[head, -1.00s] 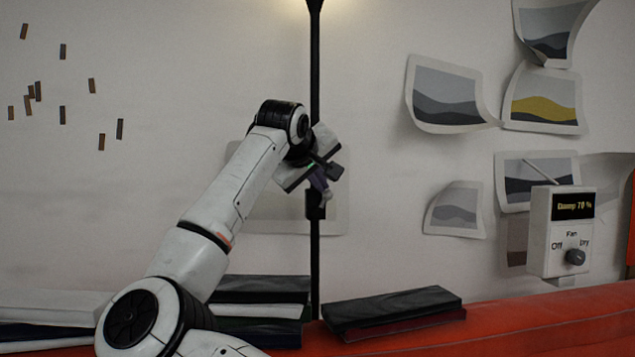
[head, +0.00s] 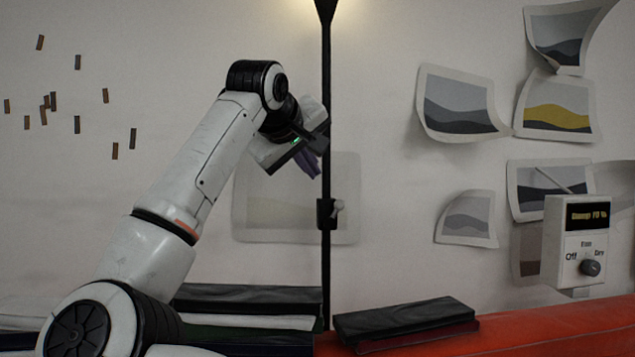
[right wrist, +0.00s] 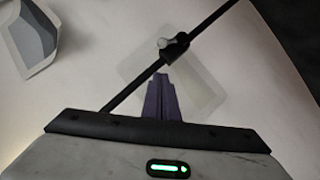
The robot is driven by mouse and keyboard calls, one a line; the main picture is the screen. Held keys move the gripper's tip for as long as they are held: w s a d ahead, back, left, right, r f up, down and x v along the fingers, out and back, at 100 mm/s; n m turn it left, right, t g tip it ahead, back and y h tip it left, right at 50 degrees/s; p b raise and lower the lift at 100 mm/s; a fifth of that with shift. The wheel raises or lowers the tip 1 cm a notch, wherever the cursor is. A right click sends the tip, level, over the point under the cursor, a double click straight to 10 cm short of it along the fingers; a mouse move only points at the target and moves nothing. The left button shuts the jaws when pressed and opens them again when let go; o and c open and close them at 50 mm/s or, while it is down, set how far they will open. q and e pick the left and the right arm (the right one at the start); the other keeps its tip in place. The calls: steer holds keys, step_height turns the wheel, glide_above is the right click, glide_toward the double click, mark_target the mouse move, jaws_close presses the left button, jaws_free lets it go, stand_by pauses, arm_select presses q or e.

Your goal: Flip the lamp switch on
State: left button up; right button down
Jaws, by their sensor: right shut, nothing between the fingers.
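The lamp is a thin black pole (head: 326,110) against the wall, with a warm glow at its top. In the right wrist view the switch box (right wrist: 175,48) and lever (right wrist: 163,43) lie beyond the fingertips. My right gripper (head: 314,170) is shut and empty, its purple fingers above and left of the switch box, apart from it. The fingers (right wrist: 159,80) also show together in the right wrist view. My left gripper is out of view.
Dark books (head: 405,318) lie on the red surface (head: 560,325) right of the pole; more books (head: 250,299) lie left of it. A control box with a dial (head: 575,240) is at the right. Curled pictures (head: 455,105) hang on the wall.

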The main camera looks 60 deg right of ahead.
steer(key=v, duration=0.3)
steer(key=shift+a, duration=0.2)
stand_by(0.5)
